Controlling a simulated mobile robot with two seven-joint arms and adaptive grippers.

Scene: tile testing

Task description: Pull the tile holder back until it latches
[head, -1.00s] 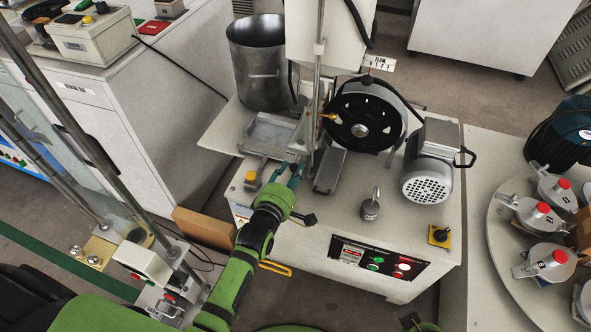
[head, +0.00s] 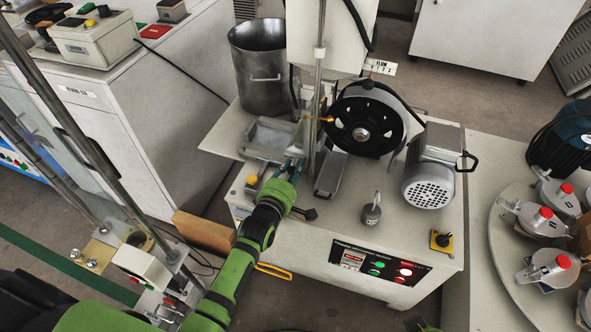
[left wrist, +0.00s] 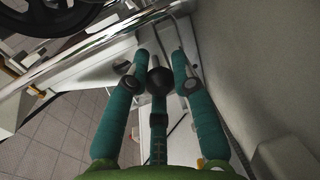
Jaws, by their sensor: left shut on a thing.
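In the head view, my left gripper (head: 292,168) reaches in beside the vertical post of the grinding machine, in front of the black wheel (head: 366,120). Its teal fingers are closed in on a small grey metal part at their tips, which I take for the tile holder (head: 301,141); the post and fingers hide much of it. In the left wrist view the fingers (left wrist: 161,52) point at a pale surface, with a thin bent metal bar (left wrist: 187,42) by the right finger. Whether the holder is latched cannot be seen. My right gripper is out of view.
A grey tray (head: 329,175) sits right of the post. A shallow metal tray (head: 273,133) and steel pot (head: 262,65) stand left and behind. A black lever (head: 309,214), motor (head: 430,172) and control panel (head: 378,262) lie around the arm. Bare table shows right of the arm.

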